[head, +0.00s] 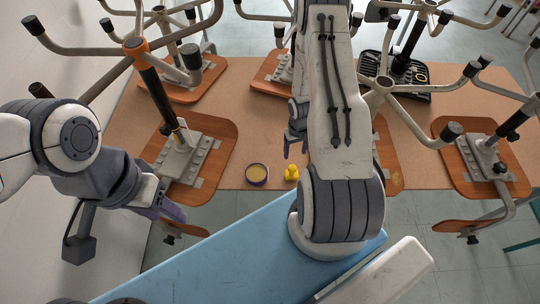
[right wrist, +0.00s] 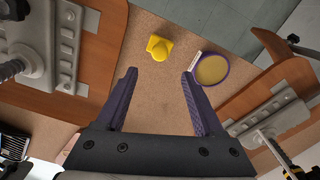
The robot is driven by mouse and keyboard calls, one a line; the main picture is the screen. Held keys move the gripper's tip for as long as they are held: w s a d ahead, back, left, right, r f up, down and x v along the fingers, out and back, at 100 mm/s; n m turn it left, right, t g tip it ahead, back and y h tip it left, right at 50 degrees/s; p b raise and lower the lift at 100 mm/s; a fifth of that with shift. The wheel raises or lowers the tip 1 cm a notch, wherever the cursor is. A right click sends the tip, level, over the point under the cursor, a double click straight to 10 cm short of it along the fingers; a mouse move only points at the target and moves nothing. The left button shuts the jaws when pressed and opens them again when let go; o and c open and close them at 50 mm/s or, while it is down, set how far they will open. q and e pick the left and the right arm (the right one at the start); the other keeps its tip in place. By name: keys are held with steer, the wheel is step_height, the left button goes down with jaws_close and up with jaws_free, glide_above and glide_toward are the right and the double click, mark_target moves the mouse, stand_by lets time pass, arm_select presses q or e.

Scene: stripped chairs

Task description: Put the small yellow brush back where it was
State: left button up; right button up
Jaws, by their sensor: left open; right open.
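No clear brush shape shows. A small, rounded yellow object (head: 291,172) lies on the brown tabletop near its front edge; I cannot tell if it is the brush. It also shows in the right wrist view (right wrist: 159,48), beyond the fingertips. Another yellow bit (head: 178,136) shows low on the left chair's post, too small to identify. My right gripper (head: 295,150) is open and empty above the table, pointing toward the loose yellow object, apart from it; its fingers show in the right wrist view (right wrist: 160,76). My left gripper (head: 172,212) is open off the table's front left.
A round purple-rimmed dish (head: 257,173) with yellowish contents sits beside the yellow object. Upturned chairs with wooden seats (head: 215,130) and upward-spreading metal legs crowd the table. A black tray (head: 408,78) lies at back right. A blue surface (head: 250,245) is in front.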

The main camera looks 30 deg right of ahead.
steer(key=w+a+r+n+h, duration=0.1)
steer(key=w+a+r+n, duration=0.1)
steer(key=a+r, duration=0.7)
steer(key=w+a+r+n, duration=0.2)
steer(key=a+r, duration=0.5)
steer(key=r, duration=0.4)
steer(key=s+a+r+n+y, duration=0.1)
steer(key=s+a+r+n, duration=0.2)
steer(key=s+a+r, duration=0.4)
steer(key=s+a+r+n+y, duration=0.1)
steer(key=s+a+r+n, duration=0.2)
steer(key=s+a+r, duration=0.4)
steer(key=s+a, duration=0.1)
steer(key=s, duration=0.5)
steer(key=shift+r, duration=0.25)
step_height(320, 180, down, 19)
steer(key=b, duration=1.8)
steer(key=shift+r+b, duration=0.2)
steer(key=shift+b, duration=0.15)
